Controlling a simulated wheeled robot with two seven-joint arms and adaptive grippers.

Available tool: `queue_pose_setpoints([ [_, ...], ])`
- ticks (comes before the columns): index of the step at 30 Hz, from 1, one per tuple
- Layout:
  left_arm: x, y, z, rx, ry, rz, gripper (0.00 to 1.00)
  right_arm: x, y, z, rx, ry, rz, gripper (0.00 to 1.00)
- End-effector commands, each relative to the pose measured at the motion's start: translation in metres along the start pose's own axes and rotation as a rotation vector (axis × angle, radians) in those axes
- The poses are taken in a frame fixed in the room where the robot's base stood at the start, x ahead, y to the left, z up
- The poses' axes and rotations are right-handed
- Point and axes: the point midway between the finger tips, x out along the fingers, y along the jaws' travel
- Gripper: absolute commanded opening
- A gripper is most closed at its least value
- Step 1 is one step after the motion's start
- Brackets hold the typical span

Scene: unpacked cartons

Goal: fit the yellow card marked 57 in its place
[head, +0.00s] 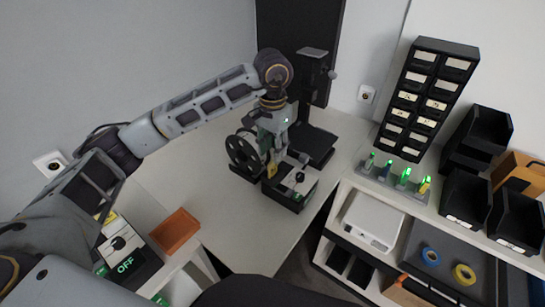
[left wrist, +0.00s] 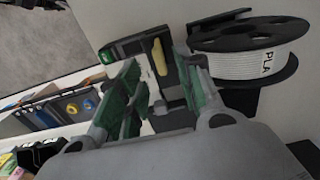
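My left gripper (head: 273,148) points down over a small black device (head: 290,194) with a pale top, beside a black spool (head: 244,156). In the left wrist view its green-padded fingers (left wrist: 155,82) stand apart, with nothing clearly held between them. A narrow yellow piece (head: 271,169) shows by the fingertips; a yellow piece (left wrist: 160,57) also shows just beyond the fingers in the left wrist view. I cannot read 57 on it or tell whether it is the card. Another yellow piece (head: 425,185) stands at the right end of a green-lit rack (head: 393,189). My right gripper is out of view.
A black stand (head: 318,145) rises behind the gripper. A drawer tower (head: 430,98) and black bins (head: 465,198) stand on the right bench. An orange tray (head: 174,231) and an OFF panel (head: 125,265) are at left. The white tabletop (head: 225,215) is clear in front of the spool.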

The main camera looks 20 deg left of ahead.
Motion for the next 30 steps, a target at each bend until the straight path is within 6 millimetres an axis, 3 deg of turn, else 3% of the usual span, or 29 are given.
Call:
queue_pose_setpoints([
  [6,-0.033,0.000,-0.001,0.001,0.003,-0.001,0.35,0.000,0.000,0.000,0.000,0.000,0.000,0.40],
  [15,-0.059,0.000,0.000,0.000,0.001,0.000,0.35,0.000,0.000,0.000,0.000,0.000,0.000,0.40],
  [30,-0.063,0.000,0.000,0.000,0.000,0.000,0.35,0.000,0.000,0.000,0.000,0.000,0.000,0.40],
])
